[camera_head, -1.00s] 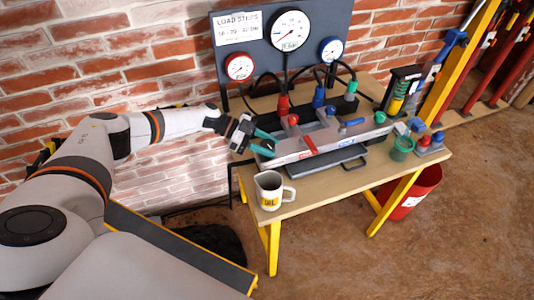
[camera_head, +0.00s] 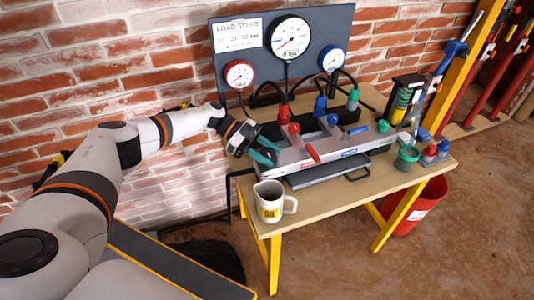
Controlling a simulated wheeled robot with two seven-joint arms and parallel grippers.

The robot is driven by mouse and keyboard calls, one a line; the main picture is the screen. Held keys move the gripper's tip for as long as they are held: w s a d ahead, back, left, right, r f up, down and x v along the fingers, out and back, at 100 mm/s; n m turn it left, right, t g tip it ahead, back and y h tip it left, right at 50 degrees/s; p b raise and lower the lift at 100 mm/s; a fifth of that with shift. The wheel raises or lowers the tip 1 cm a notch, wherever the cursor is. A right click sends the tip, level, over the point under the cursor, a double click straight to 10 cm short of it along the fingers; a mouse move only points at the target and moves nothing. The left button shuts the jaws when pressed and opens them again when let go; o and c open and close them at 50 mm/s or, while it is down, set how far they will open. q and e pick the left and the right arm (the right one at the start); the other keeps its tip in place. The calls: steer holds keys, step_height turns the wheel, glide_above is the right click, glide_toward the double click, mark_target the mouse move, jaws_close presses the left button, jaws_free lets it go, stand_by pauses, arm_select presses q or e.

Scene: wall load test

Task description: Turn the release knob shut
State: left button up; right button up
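A grey pump unit (camera_head: 330,153) sits on the wooden bench, with a red knob (camera_head: 294,128), a blue knob (camera_head: 332,120) and a green knob (camera_head: 383,126) along its top. A red lever (camera_head: 312,152) and a blue lever (camera_head: 357,130) stick out in front. I cannot tell which of these is the release knob. My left gripper (camera_head: 265,151) is at the unit's left end, its teal fingers apart. Whether they touch the unit, or have a small part between them, is too small to tell. My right gripper is not in view.
A mug (camera_head: 271,202) stands at the bench's (camera_head: 325,204) front left, close below my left gripper. Gauges on a grey panel (camera_head: 252,61) stand behind, with hoses. A red bin (camera_head: 426,202) is on the floor.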

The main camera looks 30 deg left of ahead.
arm_select(q)
steer(key=o, duration=0.3)
steer(key=shift+d, duration=0.1)
steer(key=shift+o, duration=0.2)
steer(key=b+v, duration=0.3)
steer(key=v, duration=0.9)
